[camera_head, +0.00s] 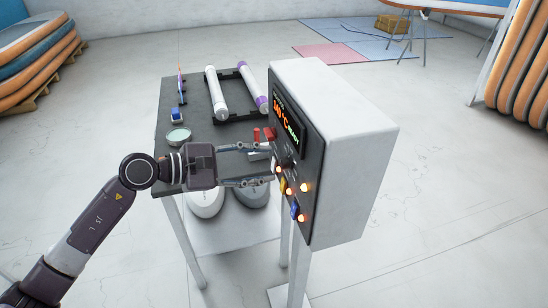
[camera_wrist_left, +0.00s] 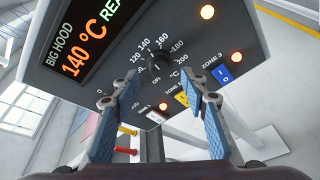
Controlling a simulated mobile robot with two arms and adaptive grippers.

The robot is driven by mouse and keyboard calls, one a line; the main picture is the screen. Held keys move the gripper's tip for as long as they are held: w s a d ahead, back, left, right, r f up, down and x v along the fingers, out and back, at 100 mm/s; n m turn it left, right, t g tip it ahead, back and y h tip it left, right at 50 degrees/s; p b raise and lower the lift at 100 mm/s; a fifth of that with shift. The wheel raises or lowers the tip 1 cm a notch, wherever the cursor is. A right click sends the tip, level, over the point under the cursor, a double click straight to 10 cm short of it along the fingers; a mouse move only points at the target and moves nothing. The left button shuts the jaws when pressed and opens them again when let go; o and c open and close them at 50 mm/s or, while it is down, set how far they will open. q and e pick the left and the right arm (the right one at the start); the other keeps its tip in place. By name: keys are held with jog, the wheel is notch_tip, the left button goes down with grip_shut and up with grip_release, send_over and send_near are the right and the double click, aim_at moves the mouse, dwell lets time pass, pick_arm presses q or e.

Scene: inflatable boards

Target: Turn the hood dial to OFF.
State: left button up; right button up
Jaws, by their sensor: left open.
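The hood's control box (camera_head: 350,150) stands upright on legs, with its dark panel facing my left arm. Its display (camera_wrist_left: 85,52) reads BIG HOOD, 140 °C and part of READY. The black round dial (camera_wrist_left: 161,63) sits on the panel, ringed by temperature marks and an OFF mark; I cannot tell where its pointer stands. My left gripper (camera_head: 269,165) is open in front of the panel. In the left wrist view its two blue-padded fingers (camera_wrist_left: 163,82) flank the dial, apart from it, with the dial between and slightly beyond the tips. My right gripper is not in view.
Zone switches, including a blue one (camera_wrist_left: 225,74), and lit orange lamps (camera_wrist_left: 207,12) sit close around the dial. A dark-topped table (camera_head: 170,105) behind the gripper holds rolls (camera_head: 216,93), a round tin (camera_head: 178,136) and small tools. Open floor lies right of the box.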

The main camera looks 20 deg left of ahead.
aim_at(281, 163)
pick_arm(q)
jog(key=x, duration=0.2)
jog(key=shift+w+d+r+p, duration=0.1)
jog(key=shift+w+d+p, duration=0.15)
jog(key=shift+p, duration=0.15)
jog(key=shift+w+d+f, duration=0.3)
jog(key=shift+d+f, duration=0.05)
jog(key=shift+d, duration=0.05)
grip_shut()
